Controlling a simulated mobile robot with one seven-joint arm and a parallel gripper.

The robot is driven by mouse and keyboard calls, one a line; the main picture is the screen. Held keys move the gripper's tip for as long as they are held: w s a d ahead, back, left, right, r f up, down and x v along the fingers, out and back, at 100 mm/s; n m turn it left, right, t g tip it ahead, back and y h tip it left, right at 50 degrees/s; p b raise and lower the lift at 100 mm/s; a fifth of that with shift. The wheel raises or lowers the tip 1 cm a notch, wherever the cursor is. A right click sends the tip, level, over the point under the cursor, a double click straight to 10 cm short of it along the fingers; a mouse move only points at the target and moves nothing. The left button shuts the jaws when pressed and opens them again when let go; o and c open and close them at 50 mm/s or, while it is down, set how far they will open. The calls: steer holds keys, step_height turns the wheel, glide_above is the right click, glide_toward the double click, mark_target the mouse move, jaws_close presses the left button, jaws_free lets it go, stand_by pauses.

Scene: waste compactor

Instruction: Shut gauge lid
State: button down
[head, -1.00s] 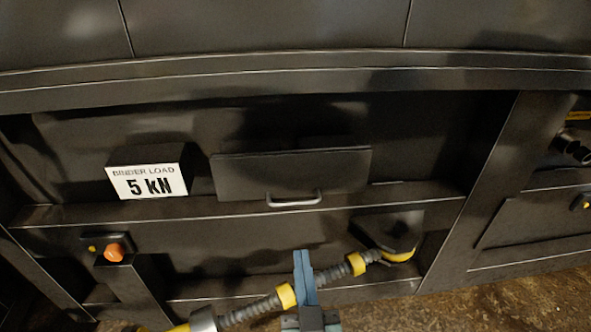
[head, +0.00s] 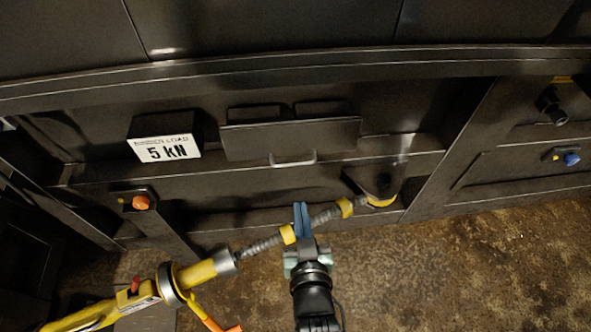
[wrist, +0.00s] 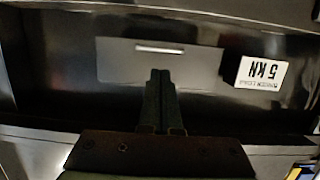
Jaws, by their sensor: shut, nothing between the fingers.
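The gauge lid (head: 290,142), a dark flat panel with a pale bar handle (head: 294,161) along its lower edge, is on the front of the dark machine. Two dark blocks show above its top edge; I cannot tell how far the lid stands open. My gripper (head: 301,208) is shut and empty, below the handle and apart from it in the picture. In the wrist view the lid (wrist: 195,68) appears upside down, its handle (wrist: 160,48) near the top, and my gripper's fingers (wrist: 161,75) overlap its edge in the picture.
A white "5 kN" sign (head: 166,148) is left of the lid. Below it is an orange button (head: 141,203). A grey and yellow hose (head: 262,245) crosses close by my gripper. A yellow tool (head: 185,275) lies lower left. The brown floor at right is clear.

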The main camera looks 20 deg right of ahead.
mark_target(294, 164)
steer(key=x, duration=1.1)
steer(key=shift+w+b, duration=0.2)
steer(key=shift+b, duration=0.2)
steer(key=shift+f, duration=0.15)
steer(key=w+b, duration=0.1)
steer(key=b, duration=0.2)
steer(key=shift+d+t, duration=0.15)
steer(key=shift+t, duration=0.25)
steer(key=shift+s, duration=0.15)
